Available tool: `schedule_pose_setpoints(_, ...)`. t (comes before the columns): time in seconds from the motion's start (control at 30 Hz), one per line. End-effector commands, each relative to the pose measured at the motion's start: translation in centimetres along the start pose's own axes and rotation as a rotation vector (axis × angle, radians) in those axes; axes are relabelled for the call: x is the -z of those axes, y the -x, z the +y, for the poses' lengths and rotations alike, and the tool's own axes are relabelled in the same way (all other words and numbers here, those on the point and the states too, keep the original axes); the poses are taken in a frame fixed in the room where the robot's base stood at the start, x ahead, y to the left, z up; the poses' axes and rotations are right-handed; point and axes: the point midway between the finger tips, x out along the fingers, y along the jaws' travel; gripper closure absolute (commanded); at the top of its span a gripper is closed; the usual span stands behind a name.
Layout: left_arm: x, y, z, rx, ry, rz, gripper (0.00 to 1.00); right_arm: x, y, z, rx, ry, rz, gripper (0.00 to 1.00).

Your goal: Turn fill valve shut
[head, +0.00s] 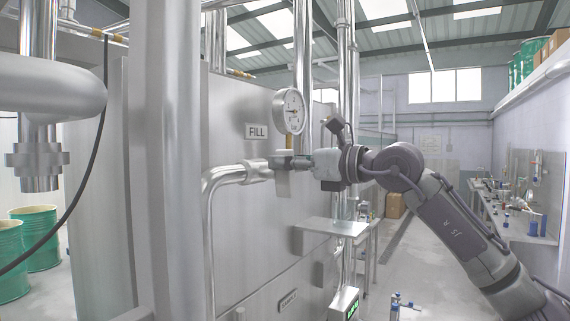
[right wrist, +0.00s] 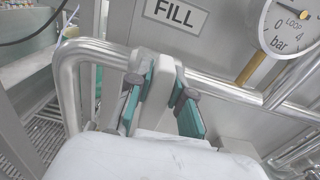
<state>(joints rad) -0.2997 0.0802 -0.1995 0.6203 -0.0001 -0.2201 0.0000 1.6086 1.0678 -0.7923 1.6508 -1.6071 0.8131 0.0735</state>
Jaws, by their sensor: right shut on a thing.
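The fill valve (head: 258,170) sits on a steel pipe under the FILL label (head: 257,131) in the head view. My right gripper (head: 290,161) is at the valve, its arm coming in from the right. In the right wrist view, the valve's flat grey handle (right wrist: 157,92) stands between the two teal-padded fingers of my right gripper (right wrist: 160,105), which is shut on it. The pale gripper body hides the lower part of the handle there. My left gripper is not in view.
A round pressure gauge (head: 289,111) is just above the right gripper. A small steel shelf (head: 335,227) lies below it. Thick steel pipes and a nozzle (head: 40,165) stand at left, with green drums (head: 38,238) behind. A bench (head: 500,205) runs along the right wall.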

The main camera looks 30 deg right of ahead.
Motion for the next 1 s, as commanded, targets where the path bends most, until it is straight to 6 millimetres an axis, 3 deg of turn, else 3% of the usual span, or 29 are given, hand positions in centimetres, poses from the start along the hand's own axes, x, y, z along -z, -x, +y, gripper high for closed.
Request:
schedule_pose_setpoints(0.27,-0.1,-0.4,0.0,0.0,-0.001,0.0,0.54,-0.1,0.0,-0.1,0.0,-0.046,-0.003,1.0)
schedule_pose_setpoints(0.3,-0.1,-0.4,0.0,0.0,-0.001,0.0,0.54,-0.1,0.0,-0.1,0.0,-0.046,-0.003,0.76)
schedule_pose_setpoints(0.43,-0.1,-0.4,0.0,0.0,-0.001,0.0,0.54,-0.1,0.0,-0.1,0.0,-0.045,-0.003,0.55)
schedule_pose_setpoints(0.77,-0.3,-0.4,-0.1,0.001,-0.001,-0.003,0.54,0.0,0.2,-0.1,0.001,-0.043,-0.002,0.54)
schedule_pose_setpoints(1.0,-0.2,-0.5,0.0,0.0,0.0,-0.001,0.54,0.0,3.6,-0.3,0.005,-0.042,-0.001,0.54)
